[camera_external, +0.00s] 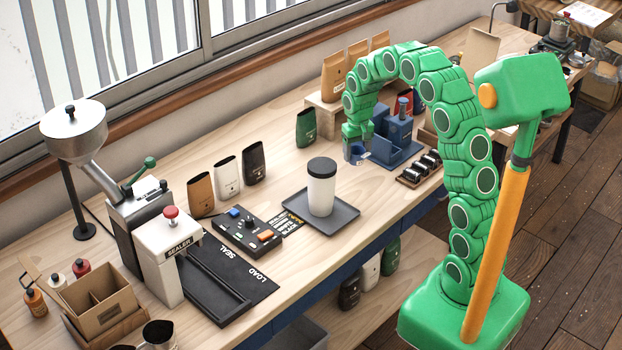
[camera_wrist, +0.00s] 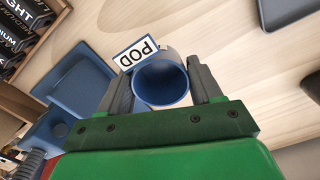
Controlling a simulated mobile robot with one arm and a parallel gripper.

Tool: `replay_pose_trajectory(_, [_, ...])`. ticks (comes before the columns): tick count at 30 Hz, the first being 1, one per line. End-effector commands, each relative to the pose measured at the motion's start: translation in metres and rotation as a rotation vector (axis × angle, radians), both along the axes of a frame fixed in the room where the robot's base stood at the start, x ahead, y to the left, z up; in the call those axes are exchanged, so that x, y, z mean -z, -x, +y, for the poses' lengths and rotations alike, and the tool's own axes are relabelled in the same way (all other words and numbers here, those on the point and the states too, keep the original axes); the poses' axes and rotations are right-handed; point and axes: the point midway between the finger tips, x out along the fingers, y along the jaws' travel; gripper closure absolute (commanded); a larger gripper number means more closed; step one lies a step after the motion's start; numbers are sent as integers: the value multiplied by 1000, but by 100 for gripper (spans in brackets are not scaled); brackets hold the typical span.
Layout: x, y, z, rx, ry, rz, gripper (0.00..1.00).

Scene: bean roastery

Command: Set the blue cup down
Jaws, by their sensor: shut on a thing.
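The blue cup (camera_wrist: 161,84) is between the two grey fingers of my gripper (camera_wrist: 160,92) in the wrist view, with its round opening facing the camera. In the external view the blue cup (camera_external: 356,152) is low at the table, below my gripper (camera_external: 355,137), just left of the blue machine. My gripper is shut on it. A white label reading POD (camera_wrist: 137,52) shows beside the cup's rim; I cannot tell whether it is on the cup or the table. Whether the cup's base touches the table is hidden.
The blue machine (camera_external: 398,128) with its tray (camera_wrist: 78,68) stands close beside the cup. A white tumbler with a black lid (camera_external: 321,188) is on a grey tray (camera_external: 343,220) in front. A green pouch (camera_external: 306,128) stands to the left. Bare wood lies between them.

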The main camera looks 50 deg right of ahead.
Motion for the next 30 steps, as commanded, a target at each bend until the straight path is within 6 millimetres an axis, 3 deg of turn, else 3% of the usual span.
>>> replay_pose_trajectory(14, [22, -16, -4, 0, -1, 2, 68])
replay_pose_trajectory(21, [50, -15, -4, 0, -1, 3, 68])
replay_pose_trajectory(30, [51, -16, -4, 0, 0, 1, 68])
